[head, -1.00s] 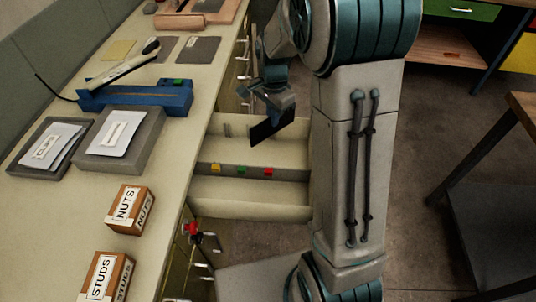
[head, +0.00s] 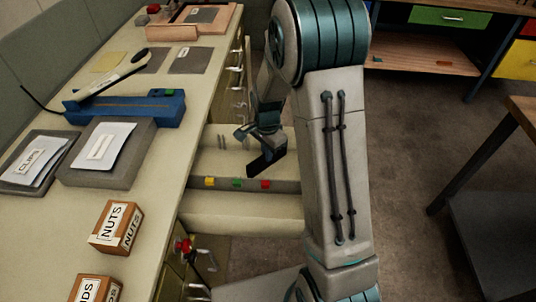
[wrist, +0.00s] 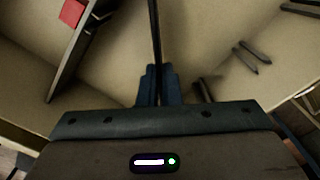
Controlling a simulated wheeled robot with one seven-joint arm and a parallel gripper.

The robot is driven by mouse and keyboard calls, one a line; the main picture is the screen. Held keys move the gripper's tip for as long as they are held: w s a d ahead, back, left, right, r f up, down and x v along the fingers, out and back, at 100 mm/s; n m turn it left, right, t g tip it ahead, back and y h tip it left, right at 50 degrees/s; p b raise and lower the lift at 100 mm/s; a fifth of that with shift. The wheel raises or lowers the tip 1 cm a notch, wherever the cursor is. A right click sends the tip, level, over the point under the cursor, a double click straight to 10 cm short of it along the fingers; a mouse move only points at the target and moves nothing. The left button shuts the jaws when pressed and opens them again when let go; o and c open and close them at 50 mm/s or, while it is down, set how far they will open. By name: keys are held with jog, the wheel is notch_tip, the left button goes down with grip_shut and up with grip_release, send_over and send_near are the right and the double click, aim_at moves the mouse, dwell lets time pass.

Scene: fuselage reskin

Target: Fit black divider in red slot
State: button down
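My gripper (head: 265,143) is shut on the black divider (head: 267,163), a thin dark plate that hangs tilted over the open drawer (head: 240,215). In the wrist view the fingers (wrist: 158,88) pinch the divider (wrist: 155,35), seen edge-on. A grey crossbar (head: 223,184) spans the drawer and carries yellow, green and red markers. The red marker (head: 265,184) is just below the divider in the head view. In the wrist view the red marker (wrist: 72,13) is at upper left, apart from the divider. Whether the divider touches the drawer floor cannot be told.
Dark paired ribs (wrist: 250,55) stand on the drawer's far side. The workbench (head: 60,225) on the left holds a NUTS box (head: 113,226), grey trays (head: 120,173) and a blue device (head: 150,107). Another table (head: 500,185) stands at right.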

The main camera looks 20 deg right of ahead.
jog(key=shift+f, duration=0.5)
jog(key=shift+f, duration=0.25)
jog(key=c, duration=1.6)
grip_release()
jog(key=shift+r, duration=0.1)
jog(key=shift+r, duration=0.1)
